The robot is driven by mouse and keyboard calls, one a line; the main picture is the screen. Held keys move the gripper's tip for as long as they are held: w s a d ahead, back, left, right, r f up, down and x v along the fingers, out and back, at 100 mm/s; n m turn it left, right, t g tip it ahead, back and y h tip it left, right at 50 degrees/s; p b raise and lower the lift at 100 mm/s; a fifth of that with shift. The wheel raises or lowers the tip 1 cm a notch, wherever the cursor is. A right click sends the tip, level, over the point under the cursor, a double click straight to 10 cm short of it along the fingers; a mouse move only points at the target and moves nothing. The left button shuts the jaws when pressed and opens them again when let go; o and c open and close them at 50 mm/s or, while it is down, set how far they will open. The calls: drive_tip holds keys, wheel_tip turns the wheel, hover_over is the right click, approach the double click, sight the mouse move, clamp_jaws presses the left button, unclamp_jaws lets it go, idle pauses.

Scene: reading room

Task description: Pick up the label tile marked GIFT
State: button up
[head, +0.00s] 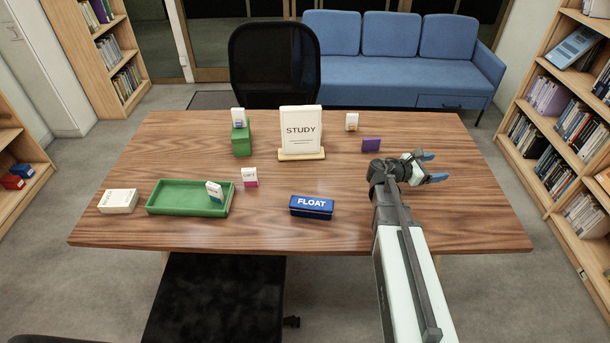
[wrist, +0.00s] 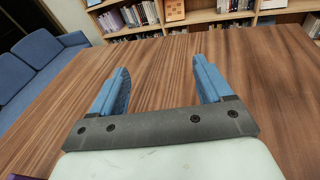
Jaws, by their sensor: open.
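A small white tile with a pink lower edge (head: 249,177) stands upright on the table, just right of the green tray; its small lettering seems to read GIFT. Similar white tiles stand elsewhere: one on a green block (head: 238,117), one tilted in the green tray (head: 215,192), one at the back right (head: 351,121). Their lettering is too small to read. My gripper (head: 433,167) is over the right part of the table, far right of the pink-edged tile. In the wrist view its blue fingers (wrist: 161,78) are apart with nothing between them.
A STUDY sign (head: 300,129) stands on a wooden base at the back middle. A blue FLOAT box (head: 311,207) lies at the front middle, and a purple block (head: 371,145) is left of my gripper. A white box (head: 118,201) lies left of the green tray (head: 160,210). The table's right end is clear.

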drive_tip(key=a+t, duration=0.1)
drive_tip(key=a, duration=0.4)
drive_tip(key=a+n+t+y, duration=0.1)
drive_tip(key=a, duration=0.5)
drive_tip(key=a+n+t, duration=0.1)
drive_tip(key=a+t, duration=0.1)
drive_tip(key=a, duration=0.4)
drive_tip(key=shift+w+r, duration=0.2)
drive_tip(key=shift+w, duration=0.2)
drive_tip(key=s+a+n+t+y, duration=0.2)
drive_tip(key=s+a+t+y, duration=0.1)
drive_tip(key=a, duration=1.2)
drive_tip(key=n+t+y, duration=0.6)
drive_tip(key=n+y, duration=0.6)
drive_tip(key=y, duration=0.1)
approach(249, 175)
drive_tip(key=shift+s+d+r, duration=0.4)
drive_tip(key=shift+s+d, duration=0.1)
drive_tip(key=shift+a+f+n, duration=0.2)
drive_tip(key=shift+a+n, duration=0.05)
drive_tip(key=shift+n, duration=0.15)
drive_tip(key=shift+w+a, duration=0.1)
drive_tip(key=shift+w, duration=0.3)
drive_tip(key=w, duration=0.7)
drive_tip(key=shift+w+a, duration=0.35)
drive_tip(key=shift+w+a+f, duration=0.15)
drive_tip(key=shift+w, duration=1.1)
drive_tip(key=shift+w+a+f, duration=0.1)
drive_tip(key=shift+w+a, duration=0.1)
drive_tip(key=shift+w, duration=1.1)
